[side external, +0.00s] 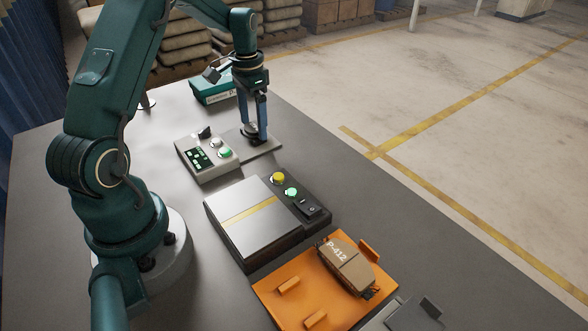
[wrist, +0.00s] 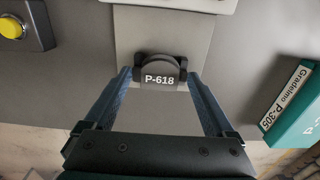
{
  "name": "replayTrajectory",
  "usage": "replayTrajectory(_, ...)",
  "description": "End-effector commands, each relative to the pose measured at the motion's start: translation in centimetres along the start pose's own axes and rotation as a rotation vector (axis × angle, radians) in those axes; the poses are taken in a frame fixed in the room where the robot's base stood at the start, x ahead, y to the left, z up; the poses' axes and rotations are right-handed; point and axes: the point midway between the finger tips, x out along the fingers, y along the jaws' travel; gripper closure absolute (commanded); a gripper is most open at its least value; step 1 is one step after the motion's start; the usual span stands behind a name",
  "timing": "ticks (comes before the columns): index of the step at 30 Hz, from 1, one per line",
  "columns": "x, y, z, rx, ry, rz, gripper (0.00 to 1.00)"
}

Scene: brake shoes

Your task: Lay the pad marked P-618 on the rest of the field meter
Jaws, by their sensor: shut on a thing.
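The pad marked P-618 (wrist: 159,80) is dark, with a rounded top edge and white lettering. My gripper (wrist: 160,73) is shut on it, one finger at each side. In the side view my gripper (side external: 256,136) points straight down over a flat grey plate (side external: 270,147), and the pad is mostly hidden by the fingers. The plate adjoins a light grey meter (side external: 207,158) with a lit display, a knob and buttons. The plate also shows under the pad in the wrist view (wrist: 160,35). The pad is at the plate's surface or just above it; I cannot tell which.
A teal box (wrist: 297,104) marked P-305 lies beside the plate. A dark device (side external: 300,206) with a bright metal top and yellow and green buttons stands nearer the side camera.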

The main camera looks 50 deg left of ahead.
Motion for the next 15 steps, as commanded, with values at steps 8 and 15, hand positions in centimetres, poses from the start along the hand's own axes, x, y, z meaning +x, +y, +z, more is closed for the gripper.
replayTrajectory(8,0.1,0.0,0.0,0.000,0.000,0.000,0.00)
replayTrajectory(15,-1.8,-0.1,-0.1,0.000,0.005,-0.004,0.00)
